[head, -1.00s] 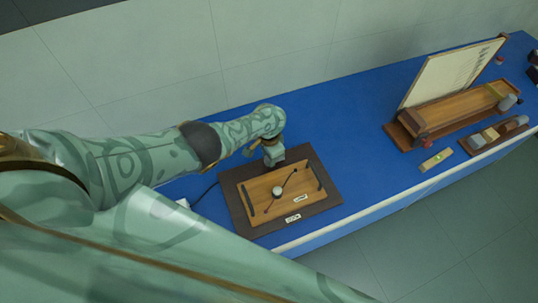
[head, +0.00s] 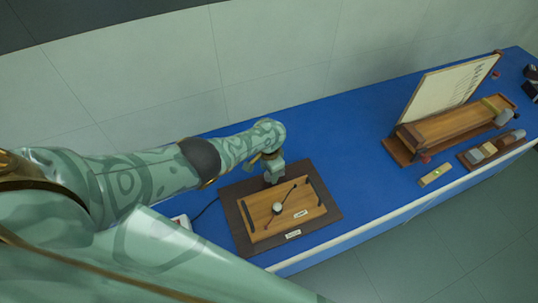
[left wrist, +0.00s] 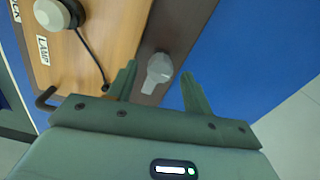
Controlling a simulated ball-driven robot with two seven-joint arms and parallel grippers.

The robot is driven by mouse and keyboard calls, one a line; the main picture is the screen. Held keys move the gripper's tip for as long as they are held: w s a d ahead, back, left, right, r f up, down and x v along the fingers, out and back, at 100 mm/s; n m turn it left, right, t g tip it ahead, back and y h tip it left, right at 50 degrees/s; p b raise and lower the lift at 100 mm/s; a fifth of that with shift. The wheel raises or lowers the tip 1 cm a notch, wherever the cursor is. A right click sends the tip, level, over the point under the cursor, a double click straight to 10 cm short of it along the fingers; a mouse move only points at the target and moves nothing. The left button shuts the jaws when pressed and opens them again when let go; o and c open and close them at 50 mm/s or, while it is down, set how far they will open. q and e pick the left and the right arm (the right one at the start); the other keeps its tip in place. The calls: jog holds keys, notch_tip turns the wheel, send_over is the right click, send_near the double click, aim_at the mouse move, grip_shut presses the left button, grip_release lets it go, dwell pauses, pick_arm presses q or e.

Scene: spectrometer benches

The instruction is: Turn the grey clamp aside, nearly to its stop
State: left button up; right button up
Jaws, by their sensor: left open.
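The grey clamp (left wrist: 158,70) sits on the dark brown base board at the edge of a lighter wooden panel, in the left wrist view. My left gripper (left wrist: 158,85) is open, with one finger on each side of the clamp in that view. Gaps show on both sides; I cannot tell how deep the fingers reach. In the head view my left gripper (head: 273,178) is over the far edge of the base board (head: 238,222) and hides the clamp. My right gripper is not in view.
The wooden panel (head: 262,229) carries a round pale knob (head: 278,208), dark rods and small labels. A wooden apparatus with an upright white sheet (head: 448,88) stands on the right of the blue bench (head: 350,150). The bench between is clear.

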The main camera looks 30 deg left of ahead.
pick_arm(q)
notch_tip(320, 180, up, 15)
jog(key=p, duration=0.9)
jog(key=shift+p, duration=0.4)
